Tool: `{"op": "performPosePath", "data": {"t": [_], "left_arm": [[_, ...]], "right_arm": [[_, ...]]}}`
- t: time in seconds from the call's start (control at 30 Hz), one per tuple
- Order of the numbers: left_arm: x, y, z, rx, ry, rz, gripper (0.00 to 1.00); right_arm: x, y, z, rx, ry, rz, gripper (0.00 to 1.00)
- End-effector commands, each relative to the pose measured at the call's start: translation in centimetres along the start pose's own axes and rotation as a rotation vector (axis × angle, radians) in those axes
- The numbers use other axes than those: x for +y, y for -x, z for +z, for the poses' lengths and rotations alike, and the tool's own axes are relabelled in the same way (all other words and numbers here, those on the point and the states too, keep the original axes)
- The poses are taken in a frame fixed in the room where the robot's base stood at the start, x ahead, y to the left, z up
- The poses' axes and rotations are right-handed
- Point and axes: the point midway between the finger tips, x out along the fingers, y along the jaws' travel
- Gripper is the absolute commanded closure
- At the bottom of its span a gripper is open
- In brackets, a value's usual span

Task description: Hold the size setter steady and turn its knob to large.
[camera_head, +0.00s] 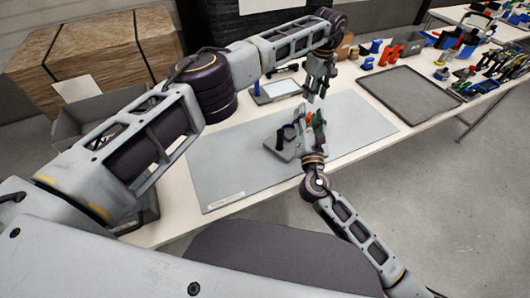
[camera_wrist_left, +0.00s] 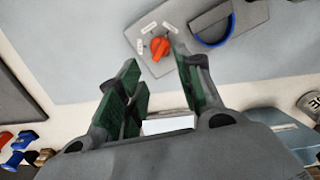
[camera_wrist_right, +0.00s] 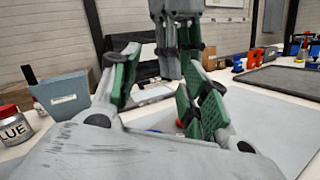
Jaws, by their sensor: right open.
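The size setter (camera_head: 281,151), a grey plate with a dark arched part, lies on the grey mat. In the left wrist view, its plate (camera_wrist_left: 187,15) carries an orange-red knob (camera_wrist_left: 160,47) with small white labels around it and a blue-edged arch. My left gripper (camera_head: 320,94) hangs above the setter, its green-padded fingers apart and empty (camera_wrist_left: 157,88); the knob shows beyond its fingertips. My right gripper (camera_head: 312,125) is low at the setter's right side, open (camera_wrist_right: 163,85); whether it touches the setter cannot be told. Its fingers mostly hide the setter in the right wrist view.
The grey mat (camera_head: 225,160) is otherwise clear. A framed white panel (camera_head: 280,89) stands behind the setter. A dark tray (camera_head: 408,92) and several coloured parts lie to the right. A grey bin (camera_head: 95,112) is at the left.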

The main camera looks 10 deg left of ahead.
Motion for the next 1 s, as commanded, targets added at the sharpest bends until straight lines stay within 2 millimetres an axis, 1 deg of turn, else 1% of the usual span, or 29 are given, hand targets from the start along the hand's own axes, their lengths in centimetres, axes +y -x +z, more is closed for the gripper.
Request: {"op": "performPosePath", "data": {"t": [0.1,0.53,0.77,1.0], "left_arm": [[0.0,0.0,0.0,0.000,0.000,0.000,0.64],[0.0,0.0,0.0,0.000,0.000,0.000,0.64],[0.0,0.0,0.0,0.000,0.000,0.000,0.64],[0.0,0.0,0.0,0.000,0.000,0.000,0.64]], "right_arm": [[0.9,0.1,-0.3,0.001,-0.002,-0.049,0.54],[3.4,1.2,-1.9,0.059,0.017,-0.239,0.54],[4.9,2.4,-3.2,0.124,0.048,-0.329,0.54],[6.6,4.2,-4.5,0.207,0.102,-0.412,0.54]]}}
